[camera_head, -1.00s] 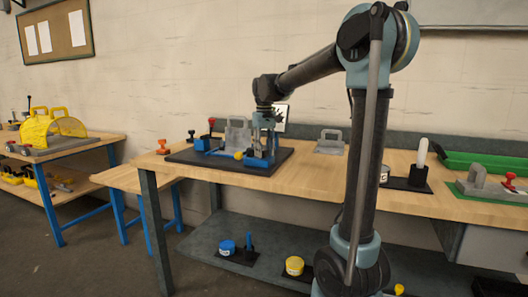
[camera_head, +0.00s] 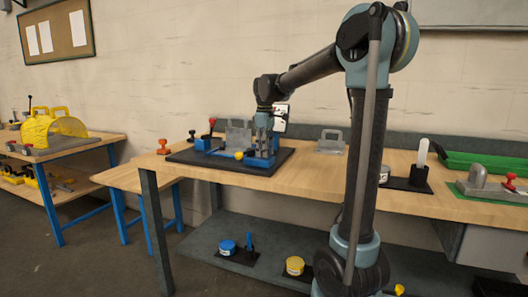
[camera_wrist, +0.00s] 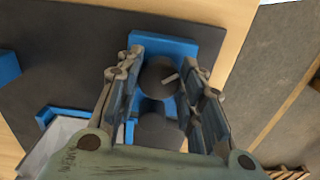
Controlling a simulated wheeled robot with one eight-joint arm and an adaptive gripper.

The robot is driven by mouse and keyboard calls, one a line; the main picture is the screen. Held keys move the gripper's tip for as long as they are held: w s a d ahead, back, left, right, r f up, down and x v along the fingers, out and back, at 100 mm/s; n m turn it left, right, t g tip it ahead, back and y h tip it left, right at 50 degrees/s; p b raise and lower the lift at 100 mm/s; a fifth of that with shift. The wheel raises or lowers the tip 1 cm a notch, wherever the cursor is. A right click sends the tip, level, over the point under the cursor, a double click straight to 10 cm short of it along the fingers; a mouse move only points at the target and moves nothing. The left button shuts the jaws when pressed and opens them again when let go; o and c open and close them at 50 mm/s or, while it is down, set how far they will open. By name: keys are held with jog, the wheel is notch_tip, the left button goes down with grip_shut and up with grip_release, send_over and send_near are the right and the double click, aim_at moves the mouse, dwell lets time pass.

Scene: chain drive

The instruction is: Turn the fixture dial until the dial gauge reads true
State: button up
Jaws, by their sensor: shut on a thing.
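My gripper (camera_head: 264,147) points down over the blue fixture (camera_head: 262,162) at the right end of the dark base plate. In the wrist view its two fingers (camera_wrist: 160,72) stand on either side of a dark round dial (camera_wrist: 154,80) and are shut on it. A light pointer mark lies on the dial's right side. A second dark round part (camera_wrist: 158,130) sits just below the dial, partly hidden by my gripper's body. A pale panel (camera_head: 281,117) shows behind my gripper in the head view; I cannot read any gauge on it.
On the dark plate (camera_head: 190,156) stand a grey bracket (camera_head: 238,136), a yellow knob (camera_head: 239,156) and a red-topped handle (camera_head: 212,123). A grey handled block (camera_head: 331,142) stands to the right. Bare wood shows between them.

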jog(key=shift+w+d, duration=0.1)
jog(key=shift+d, duration=0.05)
jog(key=o, duration=1.1)
jog(key=shift+c, duration=0.2)
jog(key=shift+r, duration=0.2)
notch_tip(320, 180, up, 12)
jog(key=shift+f, duration=0.2)
